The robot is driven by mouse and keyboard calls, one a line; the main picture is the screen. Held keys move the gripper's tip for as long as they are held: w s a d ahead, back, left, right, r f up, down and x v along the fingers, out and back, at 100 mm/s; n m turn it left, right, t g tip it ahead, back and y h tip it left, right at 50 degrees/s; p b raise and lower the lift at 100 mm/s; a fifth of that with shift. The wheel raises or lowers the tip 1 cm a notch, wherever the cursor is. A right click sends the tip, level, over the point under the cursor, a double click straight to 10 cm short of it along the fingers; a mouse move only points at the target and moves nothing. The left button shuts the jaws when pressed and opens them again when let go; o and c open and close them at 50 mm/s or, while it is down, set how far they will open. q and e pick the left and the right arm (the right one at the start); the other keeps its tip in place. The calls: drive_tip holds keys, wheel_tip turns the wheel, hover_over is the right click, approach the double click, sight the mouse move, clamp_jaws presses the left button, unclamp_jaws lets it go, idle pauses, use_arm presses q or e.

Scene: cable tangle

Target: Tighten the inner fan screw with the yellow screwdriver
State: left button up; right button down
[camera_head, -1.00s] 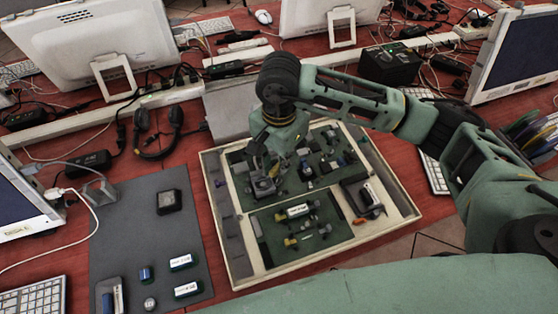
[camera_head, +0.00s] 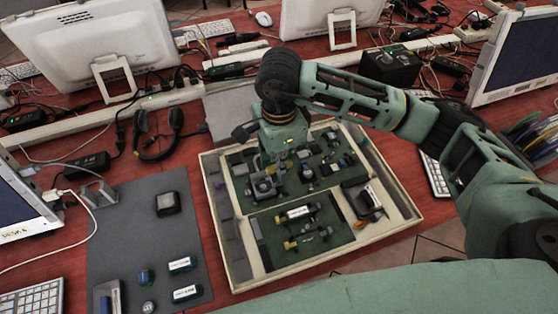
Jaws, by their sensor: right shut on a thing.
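My right gripper (camera_head: 272,163) hangs over the upper left part of a white-framed tray (camera_head: 233,277), seen mostly from behind and above. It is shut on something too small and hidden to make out. A grey, square, fan-like part (camera_head: 263,186) lies on the dark green panel just below the fingertips. Whether the gripper or what it holds touches this part cannot be told. Small yellow pieces (camera_head: 290,245) lie on the lower green panel, beside a white-labelled cylinder (camera_head: 295,214). I cannot make out a yellow screwdriver or the inner screw. My left gripper is not in view.
A dark grey mat (camera_head: 140,235) on the left holds a black box (camera_head: 168,203) and several small parts. A black and orange tool (camera_head: 370,200) lies in the tray's right compartment. Headphones (camera_head: 158,135), monitors and cables surround the tray. The mat's middle is clear.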

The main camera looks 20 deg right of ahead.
drive_tip(key=shift+r+p, duration=1.3)
drive_tip(key=shift+r, duration=1.85)
